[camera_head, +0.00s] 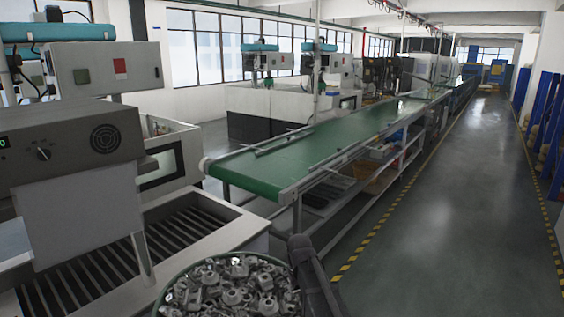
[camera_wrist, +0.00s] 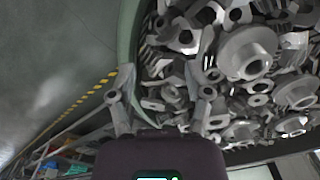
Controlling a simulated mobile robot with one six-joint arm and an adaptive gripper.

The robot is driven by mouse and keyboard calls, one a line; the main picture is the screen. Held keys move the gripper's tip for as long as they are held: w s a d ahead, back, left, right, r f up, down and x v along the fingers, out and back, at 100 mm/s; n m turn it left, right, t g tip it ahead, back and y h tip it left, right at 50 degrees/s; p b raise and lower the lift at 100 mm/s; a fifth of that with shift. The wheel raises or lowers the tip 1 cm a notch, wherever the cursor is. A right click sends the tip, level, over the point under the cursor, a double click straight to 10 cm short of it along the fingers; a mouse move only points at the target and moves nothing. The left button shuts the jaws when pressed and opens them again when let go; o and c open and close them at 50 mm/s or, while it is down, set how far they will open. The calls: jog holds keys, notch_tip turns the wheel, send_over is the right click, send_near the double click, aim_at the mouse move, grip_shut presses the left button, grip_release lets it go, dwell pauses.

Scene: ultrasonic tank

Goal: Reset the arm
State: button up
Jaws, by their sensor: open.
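A round basket with a green rim (camera_head: 178,277), filled with grey metal parts (camera_head: 235,288), is at the bottom of the head view, cut off by the frame edge. In the wrist view the parts (camera_wrist: 245,60) fill the upper right, bounded by the basket's curved rim (camera_wrist: 129,40). My gripper (camera_wrist: 160,97) is open, its fingers apart with the rim showing between them. I cannot tell whether they touch it. A dark section of my arm stands at the basket's right in the head view.
A machine with a slatted bed (camera_head: 180,226) and a knobbed control box (camera_head: 75,146) stands at left, close to the basket. A green conveyor (camera_head: 320,145) runs into the distance, with bins on shelves beneath. Open grey floor (camera_head: 450,200) with a yellow-black line lies at right.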

jog(key=s+d+m, duration=0.3)
jog(key=s+d, duration=0.9)
jog(key=s, duration=0.4)
jog(key=shift+s, duration=0.35)
dwell(0.7)
